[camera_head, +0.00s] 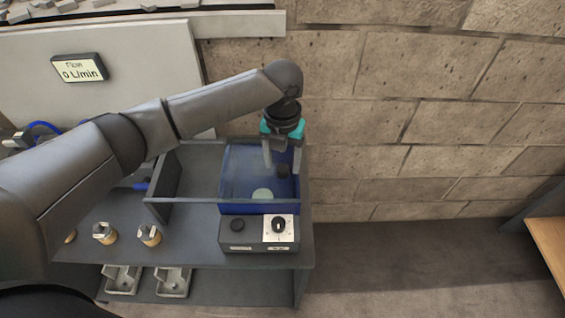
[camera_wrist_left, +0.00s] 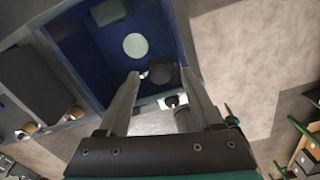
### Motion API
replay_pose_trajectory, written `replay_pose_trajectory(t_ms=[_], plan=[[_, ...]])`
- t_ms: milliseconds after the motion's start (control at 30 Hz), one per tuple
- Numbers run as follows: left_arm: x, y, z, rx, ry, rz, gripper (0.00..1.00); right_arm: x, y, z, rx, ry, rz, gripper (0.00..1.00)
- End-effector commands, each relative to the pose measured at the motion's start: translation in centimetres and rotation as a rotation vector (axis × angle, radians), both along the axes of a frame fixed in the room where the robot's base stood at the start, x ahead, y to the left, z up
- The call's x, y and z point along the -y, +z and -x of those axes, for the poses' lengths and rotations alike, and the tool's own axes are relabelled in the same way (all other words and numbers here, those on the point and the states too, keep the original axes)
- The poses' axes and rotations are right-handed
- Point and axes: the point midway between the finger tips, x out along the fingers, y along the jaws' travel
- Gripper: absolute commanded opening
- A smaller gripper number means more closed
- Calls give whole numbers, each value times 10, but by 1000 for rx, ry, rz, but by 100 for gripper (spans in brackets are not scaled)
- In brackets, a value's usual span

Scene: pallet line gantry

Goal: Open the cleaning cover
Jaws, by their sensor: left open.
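The cleaning cover (camera_head: 240,172) is a see-through blue panel on the box at the right end of the bench, and it looks closed. A dark round knob (camera_head: 283,172) sits near its right side. A pale green disc (camera_head: 262,194) shows through the blue. My left gripper (camera_head: 282,168) points down over the knob, open. In the left wrist view the knob (camera_wrist_left: 163,76) shows between the two spread fingertips (camera_wrist_left: 159,75), with the disc (camera_wrist_left: 135,45) beyond. I cannot tell whether the fingers touch the knob. My right gripper is out of view.
A control box with a black dial (camera_head: 278,226) stands in front of the blue box. Brass-coloured fittings (camera_head: 149,235) are on the bench left of it, with metal trays (camera_head: 172,281) below. A flow display (camera_head: 79,69) reads 0 L/min. A block wall (camera_head: 430,100) stands behind.

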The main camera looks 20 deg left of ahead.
Motion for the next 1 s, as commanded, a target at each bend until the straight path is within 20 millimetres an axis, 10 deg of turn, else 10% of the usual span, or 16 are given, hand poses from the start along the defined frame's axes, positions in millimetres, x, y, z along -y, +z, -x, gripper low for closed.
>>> replay_pose_trajectory(t_ms=[400, 1000], plan=[[0, -10, 0, 0, 0, -1, 66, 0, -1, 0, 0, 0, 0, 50], [0, -10, 0, 0, 0, -1, 0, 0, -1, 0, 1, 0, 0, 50]])
